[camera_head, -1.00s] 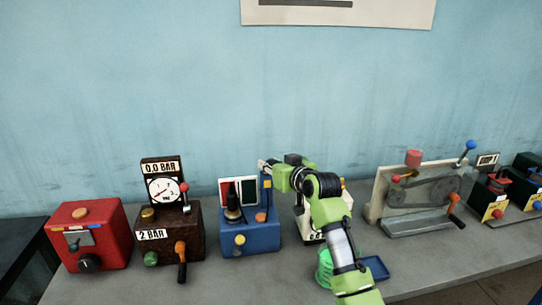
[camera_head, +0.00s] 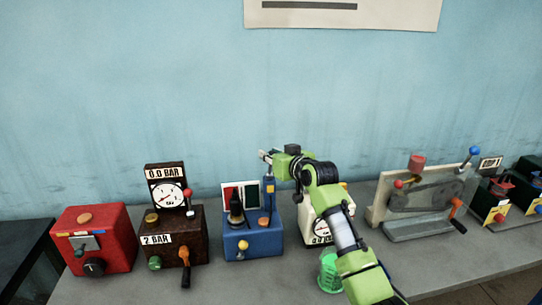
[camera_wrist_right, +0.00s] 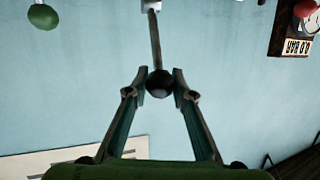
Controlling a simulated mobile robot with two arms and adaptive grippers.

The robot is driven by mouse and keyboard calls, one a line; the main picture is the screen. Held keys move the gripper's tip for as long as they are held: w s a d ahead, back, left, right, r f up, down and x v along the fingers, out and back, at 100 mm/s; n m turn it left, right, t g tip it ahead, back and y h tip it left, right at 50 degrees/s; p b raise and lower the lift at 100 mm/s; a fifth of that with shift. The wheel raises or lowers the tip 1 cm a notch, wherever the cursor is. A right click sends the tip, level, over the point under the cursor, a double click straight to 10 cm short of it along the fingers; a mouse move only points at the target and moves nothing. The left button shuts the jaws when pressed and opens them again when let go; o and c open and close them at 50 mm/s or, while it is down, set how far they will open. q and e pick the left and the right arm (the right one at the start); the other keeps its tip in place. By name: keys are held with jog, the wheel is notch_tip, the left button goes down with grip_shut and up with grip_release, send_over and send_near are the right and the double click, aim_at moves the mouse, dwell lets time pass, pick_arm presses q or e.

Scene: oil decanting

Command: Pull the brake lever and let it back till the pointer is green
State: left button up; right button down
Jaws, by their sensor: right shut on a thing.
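The blue brake box (camera_head: 252,240) stands on the bench left of my right arm. A red and green panel (camera_head: 251,194) rises at its back, with a dark upright shape (camera_head: 236,207) in front; where the pointer stands is too small to tell. My right gripper (camera_head: 264,155) is above the box by its blue post (camera_head: 268,190). In the right wrist view my right gripper (camera_wrist_right: 159,86) is shut on the black ball knob (camera_wrist_right: 160,84) of the lever, whose thin rod (camera_wrist_right: 155,40) runs up the picture. The lever is mostly hidden in the head view. My left gripper is out of view.
A brown gauge box (camera_head: 172,236) and a red box (camera_head: 93,243) stand to the left. A white dial device (camera_head: 319,229) and a green cup (camera_head: 328,272) are close by my right arm. A belt machine (camera_head: 425,200) stands further right.

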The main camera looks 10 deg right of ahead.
jog(key=shift+w+d+r, duration=0.1)
jog(key=shift+r, duration=0.25)
jog(key=c, duration=1.8)
grip_release()
jog(key=shift+c, duration=0.2)
jog(key=shift+o, duration=0.7)
jog(key=shift+w+f, duration=0.1)
jog(key=shift+f, duration=0.2)
jog(key=v, duration=1.2)
jog(key=shift+f, duration=0.1)
